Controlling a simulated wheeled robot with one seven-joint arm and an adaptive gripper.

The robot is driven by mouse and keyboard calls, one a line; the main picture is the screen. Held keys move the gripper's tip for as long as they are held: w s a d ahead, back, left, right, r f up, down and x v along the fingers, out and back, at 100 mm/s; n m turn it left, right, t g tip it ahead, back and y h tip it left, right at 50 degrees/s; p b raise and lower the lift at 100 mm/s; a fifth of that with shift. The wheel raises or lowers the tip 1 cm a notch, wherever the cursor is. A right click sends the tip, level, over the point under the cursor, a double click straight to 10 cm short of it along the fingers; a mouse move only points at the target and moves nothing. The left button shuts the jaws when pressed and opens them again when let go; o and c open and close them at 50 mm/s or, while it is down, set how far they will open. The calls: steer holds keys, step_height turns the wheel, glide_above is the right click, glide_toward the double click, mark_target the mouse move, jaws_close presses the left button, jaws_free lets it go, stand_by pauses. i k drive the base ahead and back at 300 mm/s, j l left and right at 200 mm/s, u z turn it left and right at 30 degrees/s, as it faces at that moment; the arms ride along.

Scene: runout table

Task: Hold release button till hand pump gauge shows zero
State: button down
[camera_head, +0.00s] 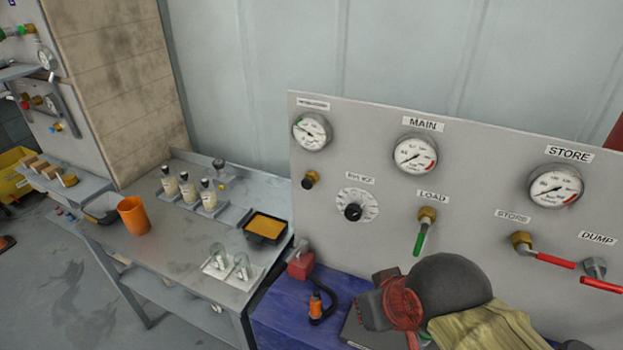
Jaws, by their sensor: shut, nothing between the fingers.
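I cannot pick out the hand pump, its gauge or its release button with certainty. A red block (300,265) with a grey top sits at the left end of the blue bench. A black hose lies beside it, next to an orange and black fitting (316,305). Any gauge face or button on these is too small to tell. My gripper is not clearly in view.
A grey panel (470,170) behind the blue bench (270,315) carries the MAIN gauge (415,154), STORE gauge (556,186) and protruding valve handles. A dark rounded object (447,284) and olive cloth (485,328) crowd the right. A side table (170,240) holds bottles and an orange cup (134,215).

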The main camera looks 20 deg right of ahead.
mark_target(306, 184)
steer(key=j+z, duration=0.1)
steer(key=j, duration=0.65)
steer(key=k+j+z, duration=0.1)
steer(key=j, duration=0.6)
steer(key=k, duration=0.1)
